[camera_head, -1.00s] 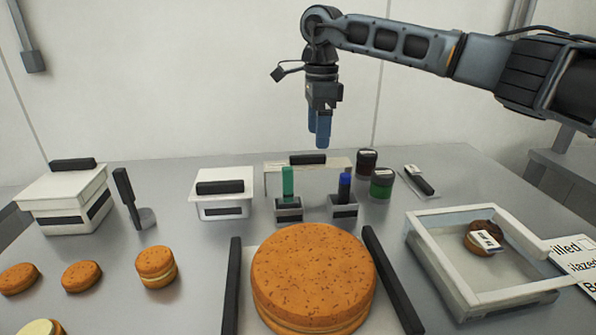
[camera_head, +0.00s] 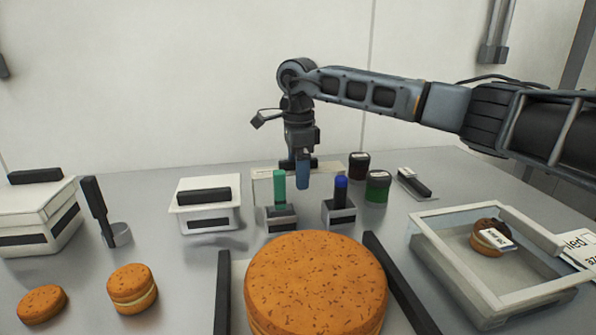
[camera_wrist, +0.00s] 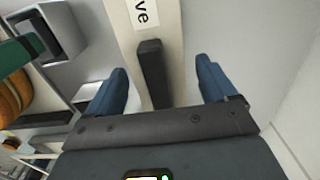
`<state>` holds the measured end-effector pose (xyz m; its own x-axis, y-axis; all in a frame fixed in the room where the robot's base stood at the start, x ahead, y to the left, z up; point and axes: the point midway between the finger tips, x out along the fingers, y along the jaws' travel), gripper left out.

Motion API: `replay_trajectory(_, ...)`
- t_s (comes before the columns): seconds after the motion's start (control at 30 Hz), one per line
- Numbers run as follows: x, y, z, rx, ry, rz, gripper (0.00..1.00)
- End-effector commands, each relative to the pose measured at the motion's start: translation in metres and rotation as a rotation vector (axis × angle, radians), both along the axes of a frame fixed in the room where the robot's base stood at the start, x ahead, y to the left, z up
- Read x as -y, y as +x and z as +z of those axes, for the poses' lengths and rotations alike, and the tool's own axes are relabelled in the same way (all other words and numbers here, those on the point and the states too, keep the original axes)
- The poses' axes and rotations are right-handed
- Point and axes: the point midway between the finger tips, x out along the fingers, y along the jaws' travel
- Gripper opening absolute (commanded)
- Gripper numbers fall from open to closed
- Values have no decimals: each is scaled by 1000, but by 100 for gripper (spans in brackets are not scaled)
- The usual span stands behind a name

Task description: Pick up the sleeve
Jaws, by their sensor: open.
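The sleeve (camera_head: 327,182) is a cream piece with a black bar handle on top. It stands at the back middle of the counter, behind the green-topped and blue-topped holders. In the wrist view the sleeve (camera_wrist: 124,48) shows its cream top, the handle and a white label whose visible letters read "ve". My gripper (camera_head: 303,187) points down at the sleeve and partly hides it. In the wrist view my open gripper (camera_wrist: 160,70) has one blue finger on each side of the handle, with gaps. I cannot tell how far the fingertips are above the top.
A green-topped holder (camera_head: 281,217) and a blue-topped holder (camera_head: 341,211) stand close in front. A white lidded tub (camera_head: 208,218) is to the left. Dark jars (camera_head: 377,187) are to the right. A large orange-brown round (camera_head: 315,280) and a framed tray (camera_head: 440,262) are nearer.

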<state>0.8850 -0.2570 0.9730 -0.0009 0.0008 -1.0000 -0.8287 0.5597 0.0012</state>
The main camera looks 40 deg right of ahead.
Motion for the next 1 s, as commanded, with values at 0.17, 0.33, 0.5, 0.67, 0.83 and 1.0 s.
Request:
replay_trajectory(0.17, 0, 0, -19, 0, 0, 0, 85)
replay_trajectory(0.33, 0, 0, -21, 1, -2, 0, 85)
replay_trajectory(0.5, 0, 0, -21, 0, -1, 0, 78)
replay_trajectory(0.67, 0, 0, -21, 0, -1, 0, 63)
replay_trajectory(0.83, 0, 0, -21, 0, -1, 0, 47)
replay_trajectory(1.0, 0, 0, -21, 0, -1, 0, 31)
